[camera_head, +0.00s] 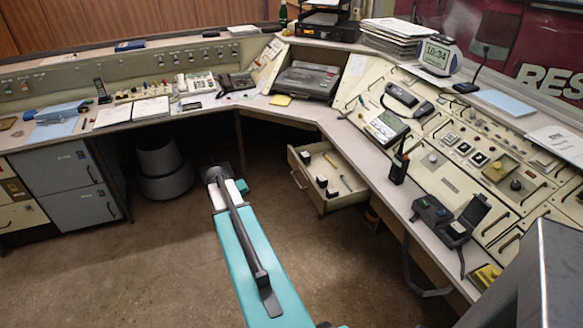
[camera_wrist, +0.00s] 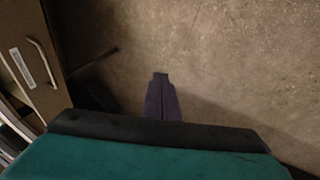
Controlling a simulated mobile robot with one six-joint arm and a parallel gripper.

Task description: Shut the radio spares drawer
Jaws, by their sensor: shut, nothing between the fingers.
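The radio spares drawer (camera_head: 322,202) stands pulled out under the right wing of the console in the head view. Its front faces left, with a handle (camera_head: 298,180) on it. Several small black items and a yellow one lie inside. In the wrist view a brown drawer front (camera_wrist: 32,75) with a pale bar handle and a white label shows at the left edge. My gripper (camera_wrist: 161,76) is shut and empty over bare floor, to the right of that front and apart from it. My fingertips cannot be made out in the head view.
The console desktop (camera_head: 372,165) overhangs the drawer. A handheld radio (camera_head: 399,160) and a black open case (camera_head: 447,217) with a hanging strap stand on it. A dark bin (camera_head: 163,172) and grey cabinets (camera_head: 70,185) are at the left. The floor (camera_head: 165,260) is clear.

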